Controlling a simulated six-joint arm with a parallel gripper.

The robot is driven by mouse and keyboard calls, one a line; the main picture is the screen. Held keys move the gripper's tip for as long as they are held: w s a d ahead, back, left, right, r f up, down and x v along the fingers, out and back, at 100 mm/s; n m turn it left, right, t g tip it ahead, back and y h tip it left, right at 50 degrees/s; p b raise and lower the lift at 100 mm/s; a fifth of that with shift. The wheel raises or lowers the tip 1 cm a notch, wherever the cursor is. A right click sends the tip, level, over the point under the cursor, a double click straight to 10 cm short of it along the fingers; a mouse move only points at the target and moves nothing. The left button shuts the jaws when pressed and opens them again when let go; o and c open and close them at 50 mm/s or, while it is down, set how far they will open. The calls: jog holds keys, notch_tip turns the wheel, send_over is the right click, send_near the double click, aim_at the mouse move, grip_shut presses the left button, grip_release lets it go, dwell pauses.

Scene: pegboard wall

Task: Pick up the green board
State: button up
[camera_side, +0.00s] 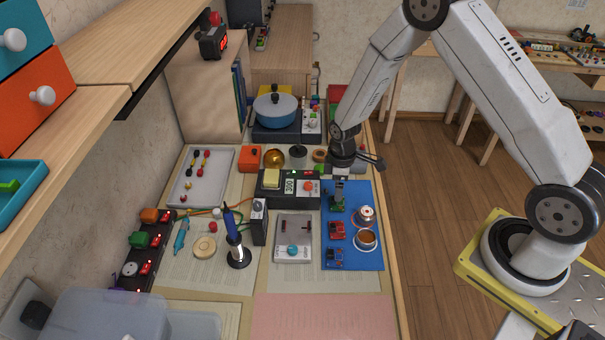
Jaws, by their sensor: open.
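The green board (338,204) lies near the top left of the blue mat (371,192), on the right side of the bench. A red board (337,231) and a blue board (335,257) lie below it on the same mat. My gripper (341,183) hangs just above the green board, pointing down. It is open, with nothing seen between its fingers. The fingertips are small in this view, and I cannot tell whether they touch the board.
Right of the boards, a spool (366,215) and a round tin (366,239) stand on the mat. A grey device (293,239) lies left of the mat. The pink sheet (322,316) in front is clear.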

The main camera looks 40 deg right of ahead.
jog(key=shift+f, duration=0.35)
jog(key=shift+f, duration=0.15)
jog(key=shift+a+f, duration=0.15)
jog(key=shift+f, duration=2.3)
jog(key=shift+c, duration=0.2)
jog(key=c, duration=1)
jog(key=shift+r, duration=0.1)
